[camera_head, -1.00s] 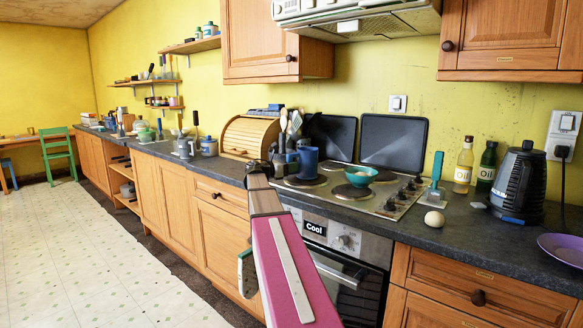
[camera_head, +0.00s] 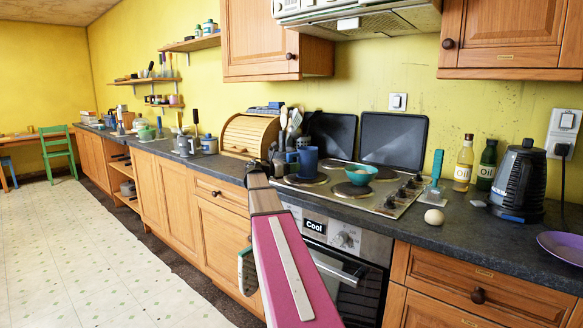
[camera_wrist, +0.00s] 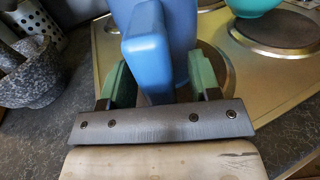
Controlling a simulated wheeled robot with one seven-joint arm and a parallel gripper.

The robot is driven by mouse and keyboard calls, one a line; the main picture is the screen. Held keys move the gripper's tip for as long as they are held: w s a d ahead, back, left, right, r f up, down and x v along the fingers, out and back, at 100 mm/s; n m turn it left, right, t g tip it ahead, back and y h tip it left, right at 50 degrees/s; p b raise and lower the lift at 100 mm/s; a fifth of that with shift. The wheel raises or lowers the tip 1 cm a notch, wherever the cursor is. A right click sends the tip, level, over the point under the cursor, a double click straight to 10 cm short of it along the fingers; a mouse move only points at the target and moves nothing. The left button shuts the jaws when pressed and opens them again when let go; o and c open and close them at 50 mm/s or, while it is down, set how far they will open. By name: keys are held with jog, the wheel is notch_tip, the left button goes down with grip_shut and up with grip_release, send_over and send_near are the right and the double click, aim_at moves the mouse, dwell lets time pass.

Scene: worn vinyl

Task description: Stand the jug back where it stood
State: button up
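In the wrist view the jug's blue handle (camera_wrist: 147,55) fills the upper middle and hides much of the body. My gripper (camera_wrist: 162,88) has its two green fingers apart, one on each side of the handle, with a gap visible beside it. In the head view my gripper (camera_head: 268,163) is low at the hob's left edge, partly hidden by my arm. The jug's underside contact is hard to see.
A teal bowl (camera_head: 361,174) stands on the hob (camera_head: 338,190) right of the jug. A grey stone mortar (camera_wrist: 30,75) is close on the left in the wrist view. A utensil holder, roll-top bread bin (camera_head: 250,136) and dark upright panels (camera_head: 393,143) are behind.

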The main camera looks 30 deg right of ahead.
jog(key=shift+a, duration=0.2)
dwell(0.5)
jog(key=shift+a, duration=3.85)
jog(key=a, duration=1)
jog(key=shift+a, duration=0.4)
jog(key=s+a+f+m+y, duration=0.2)
jog(key=s+f+m+y, duration=0.15)
jog(key=f, duration=0.55)
jog(key=s+a+f+m+y, duration=0.2)
jog(key=s+f+y, duration=0.15)
jog(key=f, duration=0.65)
jog(key=s+a+f+m+y, duration=0.2)
jog(key=s+f, duration=0.3)
jog(key=f, duration=0.4)
jog(key=s+a+f+m+y, duration=0.9)
jog(key=s+a+f+m, duration=0.1)
jog(key=s+a+f, duration=0.1)
notch_tip(320, 180, down, 3)
jog(key=shift+s+a+r, duration=0.2)
jog(key=shift+s+a, duration=0.15)
jog(key=shift+s, duration=0.55)
